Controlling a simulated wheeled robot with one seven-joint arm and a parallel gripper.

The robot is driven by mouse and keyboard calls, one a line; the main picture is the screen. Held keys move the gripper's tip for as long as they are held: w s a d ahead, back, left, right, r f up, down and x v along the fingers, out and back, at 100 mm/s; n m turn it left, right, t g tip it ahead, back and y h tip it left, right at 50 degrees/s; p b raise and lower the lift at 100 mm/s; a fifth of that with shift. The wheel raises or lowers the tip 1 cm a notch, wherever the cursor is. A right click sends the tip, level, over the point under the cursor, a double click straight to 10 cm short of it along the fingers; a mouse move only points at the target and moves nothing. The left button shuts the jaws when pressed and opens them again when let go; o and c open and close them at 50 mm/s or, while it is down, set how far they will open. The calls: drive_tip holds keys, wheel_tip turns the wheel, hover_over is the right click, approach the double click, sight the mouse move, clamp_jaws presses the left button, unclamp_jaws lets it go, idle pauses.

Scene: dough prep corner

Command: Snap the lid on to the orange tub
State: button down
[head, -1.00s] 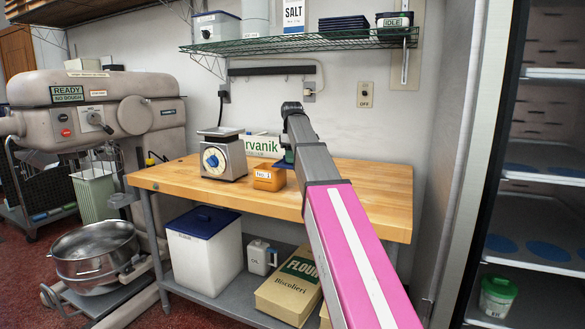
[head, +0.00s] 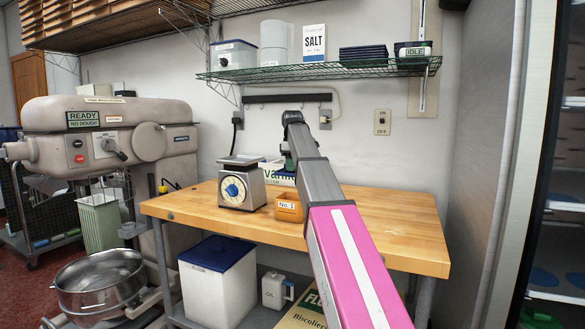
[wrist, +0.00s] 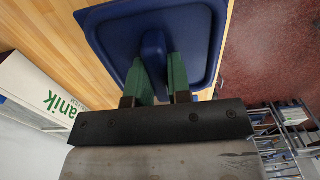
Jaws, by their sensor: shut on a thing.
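The blue lid (wrist: 165,38) fills the upper middle of the wrist view, a rounded square with a raised rim and a ridge handle. My gripper (wrist: 158,75) is shut on that handle with its green fingers. In the head view, the lid (head: 283,172) shows as a small blue edge, partly hidden by my arm. The orange tub (head: 288,208), labelled No. 1, stands on the wooden table, right of the scale. The lid is above the tub with a gap between them. My arm covers the tub's right side. The tub is hidden in the wrist view.
A dial scale (head: 241,188) stands close to the tub's left. A white and green box (wrist: 45,92) stands behind, partly hidden in the head view. The wooden table (head: 390,225) is clear on the right. A wire shelf (head: 320,69) hangs above.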

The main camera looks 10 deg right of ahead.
drive_tip(key=shift+f, duration=0.1)
wheel_tip(320, 180, down, 7)
idle(0.9)
drive_tip(key=shift+f, duration=1)
idle(1.3)
drive_tip(key=c, duration=1)
unclamp_jaws()
drive_tip(key=shift+r, duration=0.15)
wheel_tip(320, 180, up, 11)
drive_tip(key=shift+f, duration=0.2)
